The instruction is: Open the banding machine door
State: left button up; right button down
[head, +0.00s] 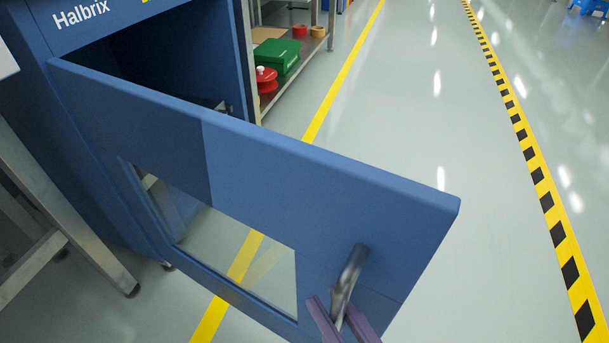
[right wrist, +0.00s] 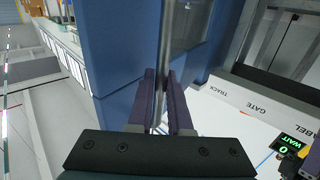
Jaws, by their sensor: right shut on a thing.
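The banding machine (head: 90,50) is a blue cabinet marked "Halbrix" at the upper left of the head view. Its blue door (head: 290,170) with a clear window stands swung wide out from the cabinet, and the dark inside shows behind it. The grey bar handle (head: 350,270) is near the door's free edge. My right gripper (head: 341,318) is shut on the handle at its lower part. In the right wrist view the purple fingers (right wrist: 163,85) close around the handle bar (right wrist: 165,45). My left gripper is not in view.
A metal shelf (head: 325,40) with a green box (head: 277,58) and red spools stands behind the door. A metal-legged frame (head: 60,215) stands at the left. Open grey floor lies to the right, up to a yellow-black striped line (head: 540,185).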

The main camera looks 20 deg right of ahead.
jog(key=shift+f, duration=0.1)
jog(key=c, duration=1.2)
grip_release()
jog(key=shift+c, duration=0.2)
jog(key=shift+o, duration=0.6)
jog(key=shift+a, duration=0.15)
jog(key=shift+s, duration=0.35)
jog(key=p+v, duration=0.1)
jog(key=v, duration=0.8)
